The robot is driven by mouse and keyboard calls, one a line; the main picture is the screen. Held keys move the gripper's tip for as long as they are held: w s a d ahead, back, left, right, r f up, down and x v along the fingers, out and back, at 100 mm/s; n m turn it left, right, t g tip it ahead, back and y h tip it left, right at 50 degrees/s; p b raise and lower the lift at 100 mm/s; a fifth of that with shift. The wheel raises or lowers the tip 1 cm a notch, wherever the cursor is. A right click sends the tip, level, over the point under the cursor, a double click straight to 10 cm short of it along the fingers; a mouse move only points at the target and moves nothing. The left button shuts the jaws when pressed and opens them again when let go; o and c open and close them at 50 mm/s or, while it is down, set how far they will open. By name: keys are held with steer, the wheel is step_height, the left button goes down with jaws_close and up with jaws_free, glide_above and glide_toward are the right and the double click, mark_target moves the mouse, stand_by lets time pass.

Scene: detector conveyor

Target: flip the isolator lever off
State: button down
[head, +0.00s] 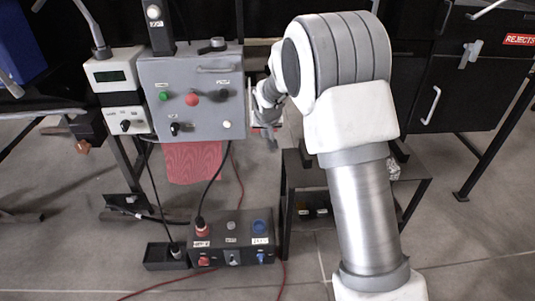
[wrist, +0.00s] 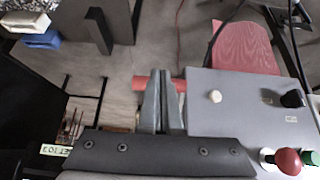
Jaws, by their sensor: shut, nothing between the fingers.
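The grey control box (head: 203,128) hangs at the left of my arm and fills the right of the wrist view (wrist: 238,112). A red bar (wrist: 145,83), which looks like the isolator lever, sticks out sideways by the box's edge in the wrist view. My gripper (wrist: 164,75) is shut and empty, its fingers crossing in front of the bar and hiding its middle. I cannot tell whether they touch it. In the head view my gripper (head: 270,140) is beside the box's right side, where the bar is mostly hidden.
The box front has a green button (head: 164,97), a red button (head: 192,98) and black knobs. A meter unit (head: 115,75) stands to the left. A socket box (head: 232,238) with cables lies on the floor. A red sheet (head: 193,160) hangs below the control box.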

steer(key=s+p, duration=0.1)
steer(key=s, duration=0.9)
steer(key=s+d+r, duration=0.4)
steer(key=s+r, duration=0.4)
steer(key=s, duration=0.2)
steer(key=s+d+r, duration=0.4)
steer(key=s+r, duration=0.4)
steer(key=s, duration=0.2)
steer(key=s+d+r+g, duration=0.1)
steer(key=s+d+r, duration=0.1)
steer(key=s, duration=0.9)
step_height(320, 180, up, 20)
steer(key=p, duration=2.1)
steer(key=shift+a+r, duration=0.25)
steer(key=shift+a, duration=0.05)
steer(key=shift+w, duration=0.15)
